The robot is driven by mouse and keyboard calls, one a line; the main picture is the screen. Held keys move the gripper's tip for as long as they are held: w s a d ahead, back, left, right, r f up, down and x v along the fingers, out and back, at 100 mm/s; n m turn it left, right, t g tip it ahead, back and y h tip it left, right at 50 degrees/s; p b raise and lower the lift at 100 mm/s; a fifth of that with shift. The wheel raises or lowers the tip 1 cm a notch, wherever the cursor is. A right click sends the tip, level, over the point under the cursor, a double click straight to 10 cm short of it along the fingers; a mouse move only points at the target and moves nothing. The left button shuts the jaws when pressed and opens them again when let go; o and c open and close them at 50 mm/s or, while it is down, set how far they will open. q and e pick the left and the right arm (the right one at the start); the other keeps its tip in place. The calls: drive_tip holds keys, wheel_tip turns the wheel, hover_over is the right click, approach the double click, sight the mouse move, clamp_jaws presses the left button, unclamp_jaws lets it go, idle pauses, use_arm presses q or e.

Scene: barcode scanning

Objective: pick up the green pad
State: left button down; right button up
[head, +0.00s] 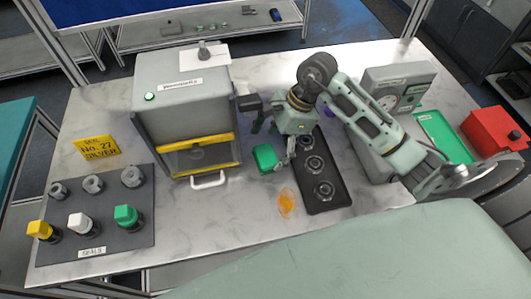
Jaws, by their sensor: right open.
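The green pad (265,158), a small rounded green block, lies on the marble-patterned table between the grey machine and the black tray. My right gripper (284,158) is open and points down just to the right of the pad. Its fingers partly overlap the pad's right edge in the picture. I cannot tell whether they touch it. My left gripper is not in view.
A grey machine (183,100) with a yellow-edged front stands left of the pad. A black tray (333,198) with metal rings lies to the right, and an orange patch (287,204) in front. A dark seals board (85,228) and a red box (490,130) stand farther out.

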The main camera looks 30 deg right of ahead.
sight(266, 155)
drive_tip(key=shift+p+x, duration=0.4)
drive_tip(key=shift+x, duration=0.85)
drive_tip(key=shift+w+a+f, duration=0.15)
drive_tip(key=shift+f, duration=0.3)
drive_tip(key=c, duration=0.6)
drive_tip(key=shift+c, duration=0.7)
drive_tip(key=c, duration=0.5)
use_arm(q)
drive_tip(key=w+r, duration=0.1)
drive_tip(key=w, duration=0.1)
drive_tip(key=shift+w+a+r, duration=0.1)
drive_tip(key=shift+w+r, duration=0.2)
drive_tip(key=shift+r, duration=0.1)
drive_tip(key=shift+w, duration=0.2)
